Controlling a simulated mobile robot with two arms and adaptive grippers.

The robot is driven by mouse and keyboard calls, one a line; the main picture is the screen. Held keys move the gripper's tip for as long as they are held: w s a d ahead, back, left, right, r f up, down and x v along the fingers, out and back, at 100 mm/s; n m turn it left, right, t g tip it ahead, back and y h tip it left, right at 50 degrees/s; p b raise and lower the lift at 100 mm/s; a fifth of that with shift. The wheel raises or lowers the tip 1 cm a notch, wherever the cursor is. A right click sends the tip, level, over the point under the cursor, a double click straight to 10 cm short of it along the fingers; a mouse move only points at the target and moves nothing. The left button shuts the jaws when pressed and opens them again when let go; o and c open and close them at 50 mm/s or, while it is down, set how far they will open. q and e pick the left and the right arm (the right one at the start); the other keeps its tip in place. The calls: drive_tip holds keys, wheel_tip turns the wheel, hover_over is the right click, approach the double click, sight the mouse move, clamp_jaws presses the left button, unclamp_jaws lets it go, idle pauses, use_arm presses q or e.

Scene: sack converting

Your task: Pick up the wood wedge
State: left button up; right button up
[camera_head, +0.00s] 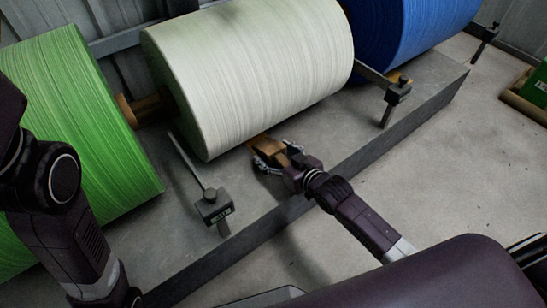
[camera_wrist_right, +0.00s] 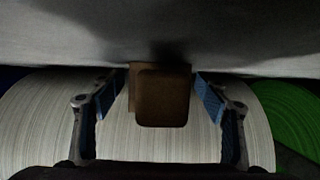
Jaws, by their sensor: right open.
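The wood wedge (camera_head: 267,147) is a small brown block on the grey platform, at the front underside of the white roll (camera_head: 250,65). In the right wrist view the wedge (camera_wrist_right: 162,97) shows its brown end face between the two fingers. My right gripper (camera_head: 268,156) is at the wedge in the head view, and it also shows in the right wrist view (camera_wrist_right: 160,95). Its blue-padded fingers are open, one on each side of the wedge, with a gap visible on both sides. My left arm shows at the left of the head view, but its gripper is not seen.
The grey platform (camera_head: 360,150) carries a green roll (camera_head: 75,120), the white roll and a blue roll (camera_head: 405,30).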

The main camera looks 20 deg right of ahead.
drive_tip(key=shift+w+f, duration=0.1)
drive_tip(key=shift+w, duration=0.15)
drive_tip(key=c, duration=1.2)
drive_tip(key=shift+c, duration=1.2)
drive_tip(key=shift+r, duration=0.2)
